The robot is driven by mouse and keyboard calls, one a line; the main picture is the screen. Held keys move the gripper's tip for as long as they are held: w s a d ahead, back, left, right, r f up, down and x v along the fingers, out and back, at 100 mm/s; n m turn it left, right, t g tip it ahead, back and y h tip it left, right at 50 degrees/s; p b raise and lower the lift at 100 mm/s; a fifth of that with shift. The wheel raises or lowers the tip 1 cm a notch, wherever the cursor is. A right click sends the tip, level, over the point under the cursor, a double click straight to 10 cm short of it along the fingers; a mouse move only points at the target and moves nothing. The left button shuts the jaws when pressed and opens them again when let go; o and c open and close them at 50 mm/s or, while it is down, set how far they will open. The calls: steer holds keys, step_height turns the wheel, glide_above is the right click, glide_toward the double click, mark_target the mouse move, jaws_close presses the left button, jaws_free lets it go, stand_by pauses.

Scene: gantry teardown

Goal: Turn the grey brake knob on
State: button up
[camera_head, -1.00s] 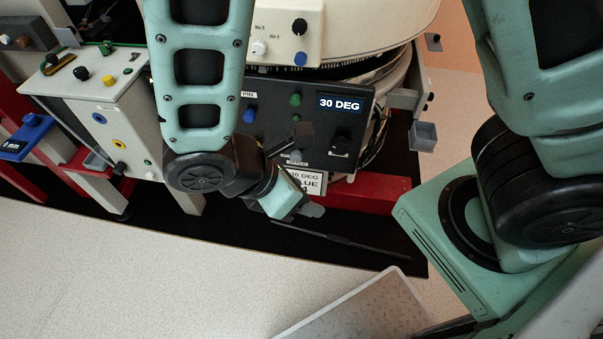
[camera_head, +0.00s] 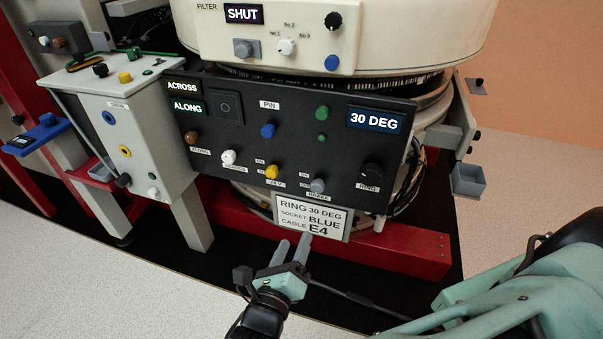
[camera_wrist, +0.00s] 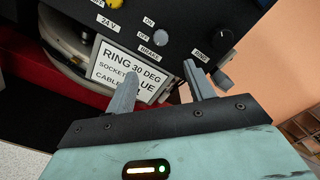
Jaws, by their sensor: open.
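The grey brake knob (camera_head: 317,186) is on the lower right of the black panel, with ON and OFF marks on its left and a BRAKE label below. It also shows in the wrist view (camera_wrist: 160,38), above the fingers. I cannot tell which mark it points to. My gripper (camera_head: 292,241) is open and empty, below the panel and in front of the lower part of the white sign. In the wrist view its two grey fingers (camera_wrist: 159,72) are spread apart, short of the knob and not touching it.
The yellow 24 V knob (camera_head: 271,171) is left of the brake knob and the black RING knob (camera_head: 371,173) is right. The white sign (camera_head: 312,219) hangs below the panel. A red beam (camera_head: 400,250) runs under it. A grey bin (camera_head: 467,181) is at the right.

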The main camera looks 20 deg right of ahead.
mark_target(316, 190)
steer(key=b+x, duration=0.3)
steer(key=x, duration=1.3)
steer(key=shift+w+d+b, duration=0.25)
steer(key=shift+w+b, duration=0.05)
steer(key=c, duration=1)
